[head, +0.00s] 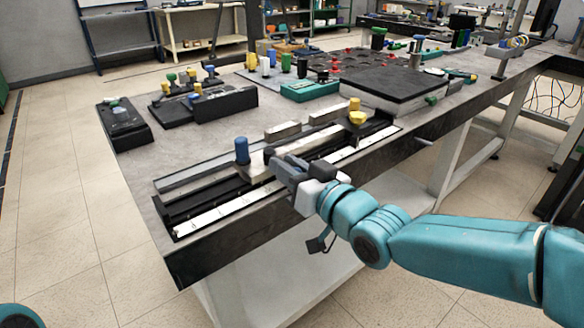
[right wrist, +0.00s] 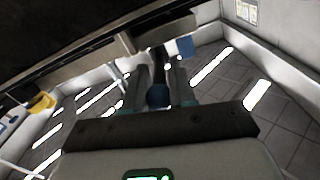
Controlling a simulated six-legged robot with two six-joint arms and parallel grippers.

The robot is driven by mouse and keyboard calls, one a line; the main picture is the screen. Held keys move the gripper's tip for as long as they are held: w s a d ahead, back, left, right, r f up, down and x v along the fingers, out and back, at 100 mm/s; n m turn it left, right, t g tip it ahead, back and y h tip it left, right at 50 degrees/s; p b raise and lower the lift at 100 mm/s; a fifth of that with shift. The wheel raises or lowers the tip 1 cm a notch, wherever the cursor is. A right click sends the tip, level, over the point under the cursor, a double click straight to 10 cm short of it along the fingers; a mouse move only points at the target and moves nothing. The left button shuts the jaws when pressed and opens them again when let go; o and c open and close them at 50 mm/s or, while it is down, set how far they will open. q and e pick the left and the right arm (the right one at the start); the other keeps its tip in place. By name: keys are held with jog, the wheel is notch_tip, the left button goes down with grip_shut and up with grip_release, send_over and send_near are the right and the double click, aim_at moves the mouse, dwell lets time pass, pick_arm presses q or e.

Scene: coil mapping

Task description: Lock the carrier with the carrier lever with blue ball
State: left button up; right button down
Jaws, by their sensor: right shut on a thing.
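The carrier (head: 257,165) is a pale block on the long rail along the table's front edge. A blue upright cylinder (head: 242,151) stands at its left; what looks like the same blue part (right wrist: 185,46) shows above the jaws in the right wrist view. My right gripper (head: 283,167) reaches in at the carrier's front right side. In the right wrist view its two fingers (right wrist: 158,88) are shut around the dark blue ball (right wrist: 157,96) of the carrier lever. In the head view the gripper hides the ball and most of the lever. My left gripper is not in view.
The rail track (head: 225,211) with a white scale strip runs along the table's front edge. A yellow knob (head: 357,117) stands farther right on it. Dark fixtures (head: 225,104), a green box (head: 308,91) and a black plate (head: 397,82) lie behind. Free floor lies left of the table.

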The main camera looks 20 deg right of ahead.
jog(key=shift+r, duration=0.1)
dwell(0.4)
jog(key=c, duration=1)
grip_release()
jog(key=shift+o, duration=0.2)
jog(key=p+v, duration=0.1)
jog(key=v, duration=1.5)
jog(key=shift+s, duration=0.15)
jog(key=shift+d, duration=0.1)
